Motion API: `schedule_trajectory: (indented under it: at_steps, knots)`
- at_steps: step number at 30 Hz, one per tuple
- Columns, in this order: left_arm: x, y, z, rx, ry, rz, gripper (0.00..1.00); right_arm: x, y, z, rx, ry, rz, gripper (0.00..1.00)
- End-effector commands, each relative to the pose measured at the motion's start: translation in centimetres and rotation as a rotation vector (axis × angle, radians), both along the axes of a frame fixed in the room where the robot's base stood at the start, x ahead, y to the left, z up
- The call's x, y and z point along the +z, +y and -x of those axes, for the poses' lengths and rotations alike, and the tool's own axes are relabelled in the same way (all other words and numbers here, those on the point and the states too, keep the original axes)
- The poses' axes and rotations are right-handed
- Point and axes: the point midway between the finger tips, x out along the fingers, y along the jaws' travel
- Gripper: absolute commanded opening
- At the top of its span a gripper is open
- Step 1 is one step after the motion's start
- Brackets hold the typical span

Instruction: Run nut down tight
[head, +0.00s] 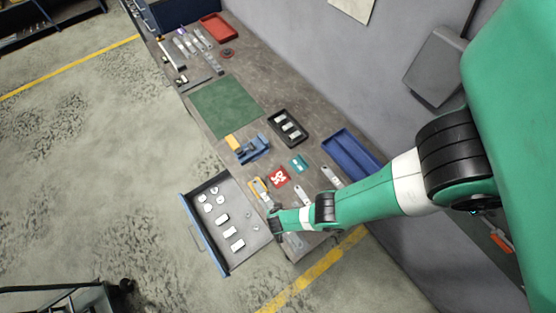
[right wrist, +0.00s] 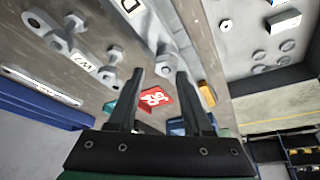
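My right gripper (head: 271,213) reaches down over the front end of the bench beside the open drawer. In the right wrist view its two dark fingers (right wrist: 160,72) are apart. A grey galvanized bracket (right wrist: 158,25) marked "D" lies just beyond them, with a small grey metal piece (right wrist: 164,66) near the gap. I cannot tell whether this piece is a nut or whether the fingers touch it. Another bracket (right wrist: 80,62), marked "W7", carries upright bolt-like fittings. In the head view, round nut- or washer-like pieces (head: 208,207) lie in the drawer. My left gripper is not in view.
The open drawer (head: 186,217) juts out from the bench and also holds several pale blocks. A red card (head: 279,177), a blue vise (head: 252,149), a black tray (head: 275,127) and a blue tray (head: 344,143) are nearby. The green mat (head: 225,106) is clear.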

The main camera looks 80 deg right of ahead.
Motion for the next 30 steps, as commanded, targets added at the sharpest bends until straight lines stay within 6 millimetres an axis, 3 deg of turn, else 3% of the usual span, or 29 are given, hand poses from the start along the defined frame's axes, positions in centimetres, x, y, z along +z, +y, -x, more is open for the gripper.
schedule_trajectory:
  at_steps: [15, 30]
  knots:
    - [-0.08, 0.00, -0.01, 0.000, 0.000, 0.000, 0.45, -0.10, -0.08, 0.20, 0.493, 0.001, 0.000, 0.49]
    - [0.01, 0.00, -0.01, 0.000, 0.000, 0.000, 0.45, -0.08, -0.07, 0.10, 0.839, 0.000, -0.002, 0.49]
